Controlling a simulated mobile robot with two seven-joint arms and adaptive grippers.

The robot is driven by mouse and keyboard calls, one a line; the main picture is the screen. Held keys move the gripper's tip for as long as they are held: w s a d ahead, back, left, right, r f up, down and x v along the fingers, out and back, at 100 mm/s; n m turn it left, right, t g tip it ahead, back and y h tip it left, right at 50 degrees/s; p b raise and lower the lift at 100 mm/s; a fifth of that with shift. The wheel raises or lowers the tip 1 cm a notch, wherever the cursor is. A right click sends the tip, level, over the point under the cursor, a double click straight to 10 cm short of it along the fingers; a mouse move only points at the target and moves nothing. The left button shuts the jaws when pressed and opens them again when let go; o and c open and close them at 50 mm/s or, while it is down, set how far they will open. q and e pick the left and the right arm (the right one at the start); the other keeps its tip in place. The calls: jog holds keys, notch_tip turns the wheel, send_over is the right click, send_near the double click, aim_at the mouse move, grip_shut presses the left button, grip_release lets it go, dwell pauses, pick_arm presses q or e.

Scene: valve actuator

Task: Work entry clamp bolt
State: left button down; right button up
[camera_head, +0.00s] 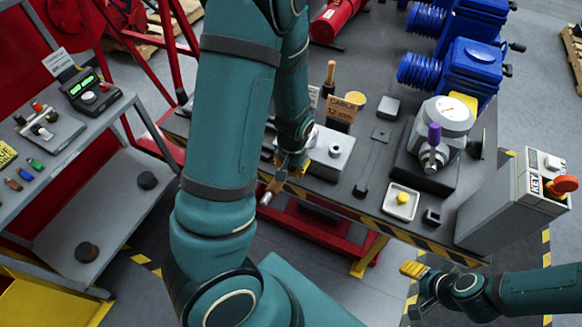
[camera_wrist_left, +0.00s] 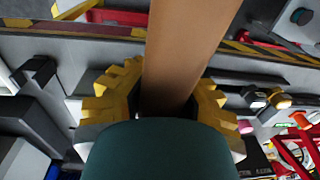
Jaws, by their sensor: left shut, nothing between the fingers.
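My left gripper (camera_head: 292,168) is over the near edge of the workbench (camera_head: 375,215), beside a grey metal block (camera_head: 330,152) with a round fitting on top. Its yellow fingers are shut. A copper-brown bar (camera_head: 272,187) with a pale end shows just left of the fingers. In the left wrist view a brown bar (camera_wrist_left: 182,55) runs up past the yellow fingers (camera_wrist_left: 165,100); I cannot tell whether they touch it. The clamp bolt cannot be made out; my left arm hides part of the bench. My right gripper (camera_head: 418,285) hangs off the bench at lower right, its opening unclear.
A grey valve actuator with a dial (camera_head: 445,117) stands on the bench, with blue units (camera_head: 465,70) behind. A cable sign (camera_head: 341,108), a tray with a yellow button (camera_head: 401,203) and a key box (camera_head: 520,195) are nearby. A side shelf (camera_head: 85,215) stands left.

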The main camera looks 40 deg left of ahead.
pick_arm(q)
jog(key=shift+s+r+p, duration=0.2)
jog(key=shift+r+p, duration=0.65)
jog(key=shift+r, duration=0.35)
jog(key=shift+w+r+p, duration=0.1)
jog(key=shift+r+p, duration=0.65)
jog(key=shift+r, duration=0.05)
pick_arm(e)
jog(key=shift+s+r, duration=0.1)
jog(key=shift+r, duration=1.75)
